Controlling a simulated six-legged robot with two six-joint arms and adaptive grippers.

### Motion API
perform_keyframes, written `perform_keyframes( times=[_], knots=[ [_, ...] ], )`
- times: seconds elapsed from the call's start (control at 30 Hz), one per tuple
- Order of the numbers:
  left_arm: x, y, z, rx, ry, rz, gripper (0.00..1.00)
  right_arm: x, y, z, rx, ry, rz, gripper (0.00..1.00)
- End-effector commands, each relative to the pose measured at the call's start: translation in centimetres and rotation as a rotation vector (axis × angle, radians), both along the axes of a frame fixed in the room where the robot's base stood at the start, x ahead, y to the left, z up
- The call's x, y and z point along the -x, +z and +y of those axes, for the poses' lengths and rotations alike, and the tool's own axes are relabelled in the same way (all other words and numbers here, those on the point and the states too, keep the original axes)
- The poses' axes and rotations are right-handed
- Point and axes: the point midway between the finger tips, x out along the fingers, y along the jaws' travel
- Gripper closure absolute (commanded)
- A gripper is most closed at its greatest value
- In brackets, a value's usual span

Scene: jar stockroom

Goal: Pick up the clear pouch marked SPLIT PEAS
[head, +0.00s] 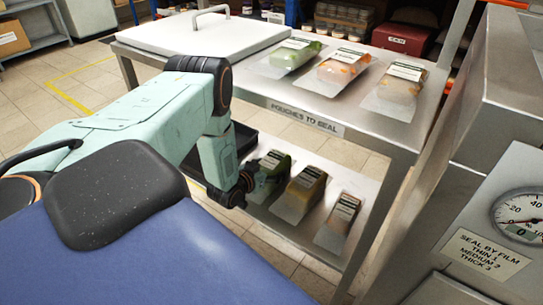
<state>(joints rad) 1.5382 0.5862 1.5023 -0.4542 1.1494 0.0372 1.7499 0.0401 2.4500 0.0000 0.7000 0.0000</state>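Clear pouches with white labels lie on a two-level metal table; the label print is too small to read, so I cannot tell which says SPLIT PEAS. On the lower shelf are a green pouch (279,165), a yellow-orange pouch (301,195) and a brown pouch (339,215). On the top are a green pouch (296,54), an orange pouch (343,68) and a tan pouch (401,88). My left gripper (252,182) is at the left side of the lower green pouch and partly overlaps it; its dark fingers do not show clearly. My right gripper is out of view.
The table top (250,86) has a sign, POUCHES TO SEAL (305,117), on its front edge. A white lid with a handle (205,35) covers its left part. A metal machine with a gauge (520,213) stands close at right. A dark tray (243,137) is behind my wrist.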

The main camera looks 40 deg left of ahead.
Motion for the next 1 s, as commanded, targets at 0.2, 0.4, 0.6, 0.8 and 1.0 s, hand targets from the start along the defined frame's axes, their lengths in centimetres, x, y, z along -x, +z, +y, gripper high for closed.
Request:
perform_keyframes(
  times=[0.2, 0.4, 0.6, 0.8, 1.0],
  knots=[
    [0.0, 0.0, 0.0, 0.0, 0.0, 0.002, 0.44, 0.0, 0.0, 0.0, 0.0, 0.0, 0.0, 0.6],
    [0.0, -0.1, 0.0, 0.0, 0.0, 0.002, 0.61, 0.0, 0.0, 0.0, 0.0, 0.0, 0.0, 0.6],
    [-0.1, 0.1, 0.0, -0.001, 0.0, -0.002, 0.76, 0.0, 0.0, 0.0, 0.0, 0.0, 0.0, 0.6],
    [-0.1, 0.2, 0.0, -0.001, 0.0, -0.002, 0.76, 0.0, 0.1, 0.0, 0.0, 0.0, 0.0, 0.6],
    [-0.1, 2.3, 0.1, 0.0, 0.001, -0.004, 0.76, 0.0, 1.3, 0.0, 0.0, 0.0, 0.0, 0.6]
  ],
)
